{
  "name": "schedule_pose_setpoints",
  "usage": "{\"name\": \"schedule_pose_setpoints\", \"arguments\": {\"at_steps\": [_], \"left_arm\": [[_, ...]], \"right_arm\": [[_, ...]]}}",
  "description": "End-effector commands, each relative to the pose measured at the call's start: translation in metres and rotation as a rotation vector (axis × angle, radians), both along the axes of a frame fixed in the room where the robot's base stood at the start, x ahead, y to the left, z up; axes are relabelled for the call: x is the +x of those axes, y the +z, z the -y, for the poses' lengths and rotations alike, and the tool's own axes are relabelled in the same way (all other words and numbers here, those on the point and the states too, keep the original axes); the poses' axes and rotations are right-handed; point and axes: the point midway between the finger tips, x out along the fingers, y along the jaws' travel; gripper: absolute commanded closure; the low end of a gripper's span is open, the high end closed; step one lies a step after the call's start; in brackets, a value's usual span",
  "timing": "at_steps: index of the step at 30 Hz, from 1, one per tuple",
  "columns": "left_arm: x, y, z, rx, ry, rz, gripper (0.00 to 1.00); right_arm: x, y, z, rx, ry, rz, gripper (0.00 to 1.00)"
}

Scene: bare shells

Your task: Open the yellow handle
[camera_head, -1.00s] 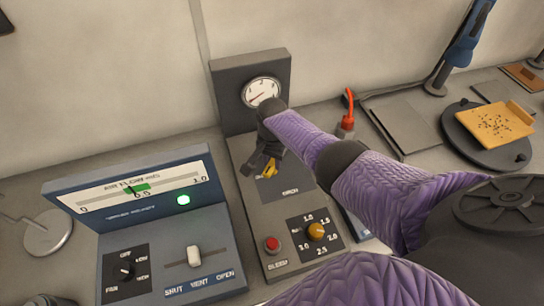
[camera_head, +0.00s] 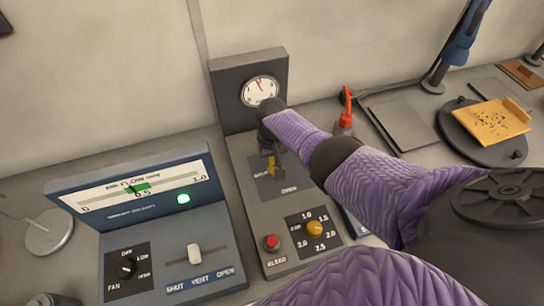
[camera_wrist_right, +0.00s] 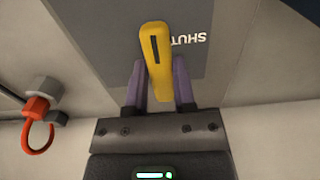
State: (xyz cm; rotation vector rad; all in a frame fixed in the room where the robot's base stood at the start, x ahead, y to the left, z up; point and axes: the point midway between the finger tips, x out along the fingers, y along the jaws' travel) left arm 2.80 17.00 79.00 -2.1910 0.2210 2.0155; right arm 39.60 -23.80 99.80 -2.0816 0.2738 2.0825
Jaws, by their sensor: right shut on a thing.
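The yellow handle (camera_head: 271,166) sits on a dark plate on the grey panel below the round gauge, mostly covered by my right gripper in the head view. In the right wrist view the yellow handle (camera_wrist_right: 156,55) stands between the two fingers, slightly tilted, with a dark slot along it. My right gripper (camera_wrist_right: 158,88) is shut on it. In the head view the right gripper (camera_head: 274,158) reaches in from the right, over the panel. The word SHUT (camera_wrist_right: 188,38) shows beside the handle. My left gripper is not in view.
The gauge (camera_head: 260,91) has its needle pointing about upward. A red button (camera_head: 271,242) and an orange knob (camera_head: 314,228) are lower on the panel. A blue-grey console (camera_head: 150,230) stands left. A red hook (camera_head: 346,108) stands right of the panel.

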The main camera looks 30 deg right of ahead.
Motion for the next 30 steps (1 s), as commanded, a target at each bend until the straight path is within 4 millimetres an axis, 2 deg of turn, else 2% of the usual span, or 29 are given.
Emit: {"name": "schedule_pose_setpoints", "arguments": {"at_steps": [19, 20, 24, 30], "left_arm": [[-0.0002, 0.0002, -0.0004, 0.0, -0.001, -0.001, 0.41], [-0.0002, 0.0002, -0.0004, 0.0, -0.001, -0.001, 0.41], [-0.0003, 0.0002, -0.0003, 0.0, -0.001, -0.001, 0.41], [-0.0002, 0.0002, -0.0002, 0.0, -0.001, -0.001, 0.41]], "right_arm": [[-0.0002, -0.0002, -0.0001, 0.0, 0.043, -0.001, 1.0], [-0.0002, -0.0002, -0.0001, 0.0, 0.043, -0.001, 0.61], [-0.0001, -0.0001, 0.0, 0.0, 0.042, 0.0, 0.32], [-0.0001, 0.0, 0.0001, 0.0, 0.041, 0.0, 0.32]]}}
